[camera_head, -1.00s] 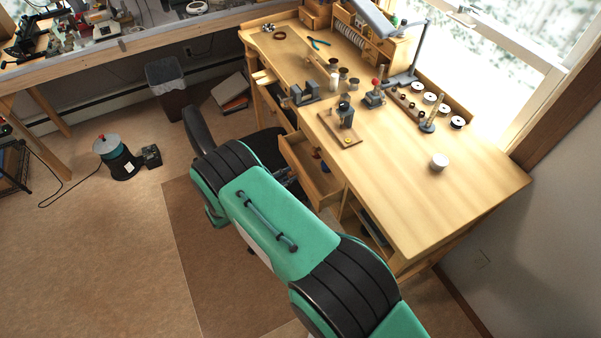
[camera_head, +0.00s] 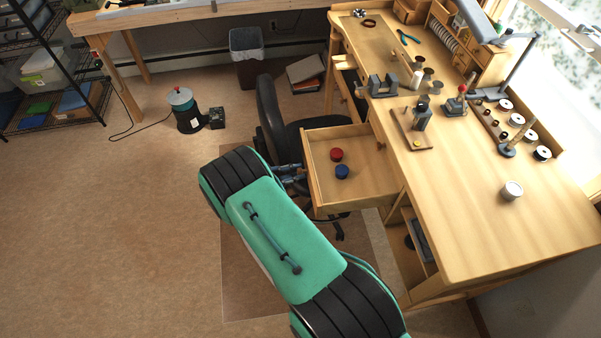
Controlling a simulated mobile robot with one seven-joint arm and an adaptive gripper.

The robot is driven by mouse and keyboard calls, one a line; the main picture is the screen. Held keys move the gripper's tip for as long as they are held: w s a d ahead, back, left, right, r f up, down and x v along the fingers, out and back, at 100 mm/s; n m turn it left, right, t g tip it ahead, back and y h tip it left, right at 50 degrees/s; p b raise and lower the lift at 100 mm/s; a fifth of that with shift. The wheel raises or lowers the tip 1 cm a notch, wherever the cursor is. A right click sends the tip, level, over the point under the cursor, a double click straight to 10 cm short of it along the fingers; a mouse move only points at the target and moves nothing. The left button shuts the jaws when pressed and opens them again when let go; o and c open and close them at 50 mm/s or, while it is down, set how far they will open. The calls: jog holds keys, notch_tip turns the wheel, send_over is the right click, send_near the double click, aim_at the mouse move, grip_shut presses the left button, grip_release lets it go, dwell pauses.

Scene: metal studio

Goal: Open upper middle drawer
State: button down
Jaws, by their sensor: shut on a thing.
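The open wooden drawer (camera_head: 370,190) stands far out from the left side of the workbench. A red round container (camera_head: 337,154) and a blue one (camera_head: 342,172) lie inside it. My gripper (camera_head: 300,177) is at the outer face of the drawer front, partly hidden behind my green arm. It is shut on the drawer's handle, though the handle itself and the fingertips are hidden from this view.
A black office chair (camera_head: 268,115) stands close behind my gripper and beside the drawer. The workbench top (camera_head: 470,220) holds tools, spools and a white cup (camera_head: 511,191). An open shelf (camera_head: 408,262) is below the drawer.

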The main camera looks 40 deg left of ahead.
jog(key=shift+a+r, duration=0.1)
jog(key=shift+r, duration=0.1)
jog(key=c, duration=1.5)
grip_release()
jog(key=shift+o, duration=0.3)
jog(key=shift+f, duration=0.1)
jog(key=v, duration=1.2)
jog(key=shift+w, duration=0.1)
